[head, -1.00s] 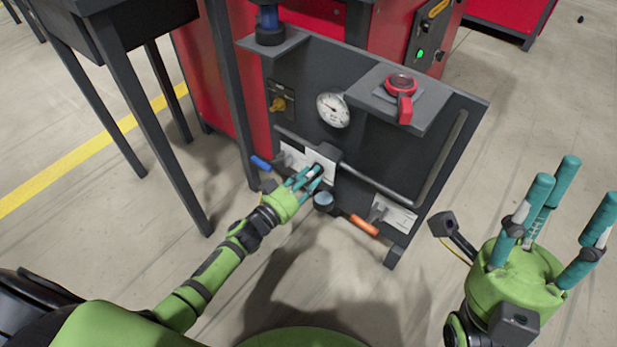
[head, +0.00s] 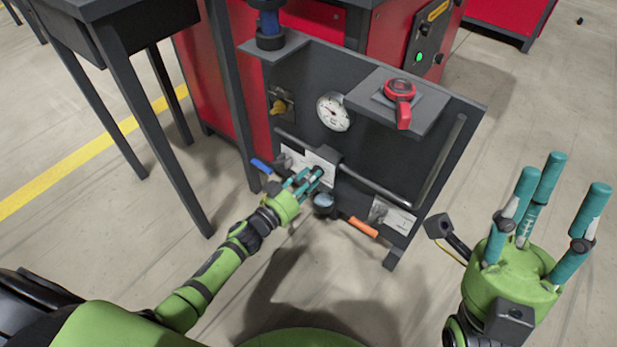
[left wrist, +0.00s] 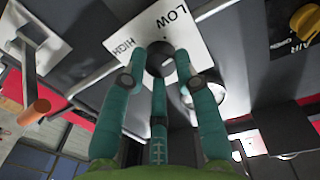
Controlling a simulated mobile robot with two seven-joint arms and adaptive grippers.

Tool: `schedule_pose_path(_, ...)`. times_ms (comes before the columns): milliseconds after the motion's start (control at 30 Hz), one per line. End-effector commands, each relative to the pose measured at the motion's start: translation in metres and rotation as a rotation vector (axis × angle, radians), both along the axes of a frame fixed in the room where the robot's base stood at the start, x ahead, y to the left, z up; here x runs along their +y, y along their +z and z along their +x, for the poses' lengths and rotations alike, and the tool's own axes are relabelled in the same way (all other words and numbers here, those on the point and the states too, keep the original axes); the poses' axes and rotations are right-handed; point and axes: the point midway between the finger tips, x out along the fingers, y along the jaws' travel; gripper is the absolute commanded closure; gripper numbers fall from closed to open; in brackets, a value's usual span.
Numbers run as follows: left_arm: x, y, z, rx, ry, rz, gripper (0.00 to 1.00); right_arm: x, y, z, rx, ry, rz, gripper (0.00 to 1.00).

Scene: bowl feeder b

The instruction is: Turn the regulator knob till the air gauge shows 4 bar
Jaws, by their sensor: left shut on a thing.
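The regulator knob (left wrist: 160,60) is a dark round knob in front of a white plate (left wrist: 158,30) marked LOW and HIGH. It shows in the left wrist view, between the fingers of my left gripper (left wrist: 160,75). In the head view my left gripper (head: 308,178) is at the panel, its teal fingers shut on the knob and partly hiding it. The air gauge (head: 333,112) is a white round dial on the panel above; its figures are too small to read. My right gripper (head: 545,210) is open and empty, fingers upward, at the right, away from the panel.
A yellow valve handle (head: 279,106) is left of the gauge. Blue (head: 261,166) and orange (head: 363,228) handles flank the knob low down. A grey rail (head: 380,186) crosses the panel. A dark table (head: 110,40) stands left.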

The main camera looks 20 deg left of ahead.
Motion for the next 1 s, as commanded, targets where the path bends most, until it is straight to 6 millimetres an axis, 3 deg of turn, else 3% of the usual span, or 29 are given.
schedule_pose_path(600, 0.002, -0.006, -0.002, -0.182, 0.003, 0.553, 1.0, 0.011, 0.003, 0.006, 0.07, 0.01, -0.049, 0.6)
schedule_pose_path(1000, 0.004, -0.005, -0.002, -0.282, 0.003, 0.828, 1.0, 0.011, 0.001, 0.007, 0.077, 0.01, -0.05, 0.6)
